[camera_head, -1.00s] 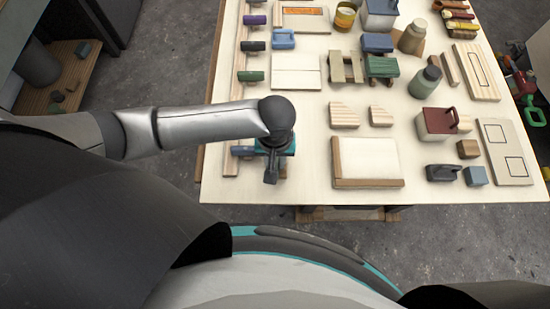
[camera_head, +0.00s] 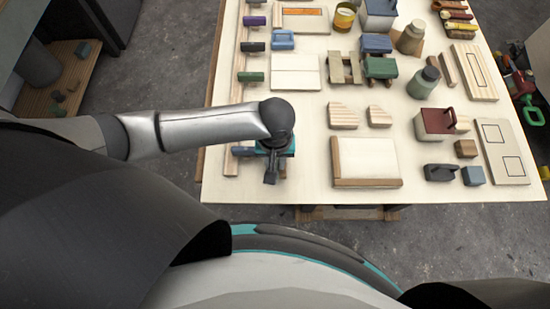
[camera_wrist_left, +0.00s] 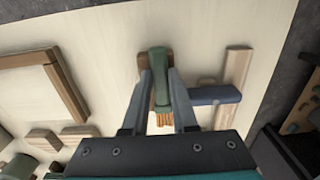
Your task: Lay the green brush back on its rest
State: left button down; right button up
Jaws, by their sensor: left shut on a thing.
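The green brush (camera_wrist_left: 161,75) has a green handle and short orange bristles in the left wrist view. My left gripper (camera_wrist_left: 162,88) is shut on it, a finger on each side. A brown wooden block (camera_wrist_left: 144,68) shows just behind the handle; I cannot tell whether it is the rest or whether the brush touches it. In the head view my left gripper (camera_head: 271,176) points down over the near left part of the table, and the wrist hides most of the brush. My right gripper is not in view.
A blue-handled piece (camera_wrist_left: 214,95) lies across a wooden rail (camera_wrist_left: 236,68), close beside the gripper. A wood-edged board (camera_head: 366,160) lies to the right. Several blocks and a red-lidded box (camera_head: 435,122) stand farther right. The near left table edge is close.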

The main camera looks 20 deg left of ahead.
pick_arm(q)
jog(key=c, duration=0.6)
grip_release()
notch_tip(320, 180, up, 15)
jog(key=shift+r+p, duration=0.1)
jog(key=shift+p, duration=0.9)
